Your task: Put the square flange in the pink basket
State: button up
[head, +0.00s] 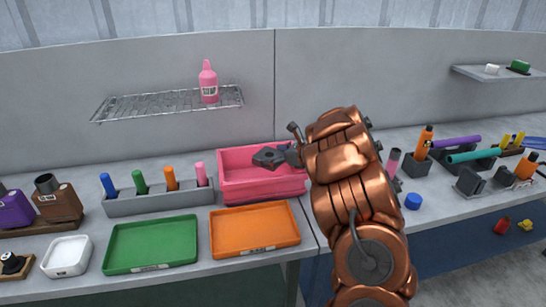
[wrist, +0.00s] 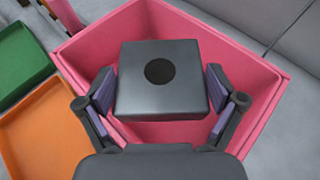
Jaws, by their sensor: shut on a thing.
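The square flange (wrist: 140,95) is a dark grey square block with a round black hole in its top. It sits between the two fingers of my gripper (wrist: 162,90), which is shut on its sides. The flange also shows in the head view (head: 267,157), held above the pink basket (head: 264,188). In the wrist view the pink basket (wrist: 266,75) surrounds the flange on the picture, with its walls on several sides. The part of the basket floor under the flange is hidden. My arm covers the area right of the basket in the head view.
An orange tray (head: 255,228) and a green tray (head: 150,243) lie in front and to the left. A grey holder (head: 158,202) with several coloured pegs stands left of the basket. A wire shelf (head: 165,104) with a pink bottle (head: 208,84) hangs above.

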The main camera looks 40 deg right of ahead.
jog(key=shift+f+b, duration=0.35)
jog(key=shift+b, duration=0.35)
jog(key=o, duration=1.4)
jog(key=shift+r, duration=0.1)
jog(key=r+p, duration=0.1)
jog(key=p, duration=0.2)
jog(key=shift+r, duration=0.2)
jog(key=b+v, duration=0.1)
jog(key=v, duration=0.2)
jog(key=b+v, duration=0.2)
jog(key=v, duration=0.1)
jog(key=b+v, duration=0.1)
jog(key=v, duration=0.3)
jog(key=shift+s+d+f+b, duration=0.1)
jog(key=shift+s+f+b, duration=0.1)
jog(key=shift+f+b, duration=0.1)
jog(key=shift+v, duration=0.85)
jog(key=shift+r, duration=0.1)
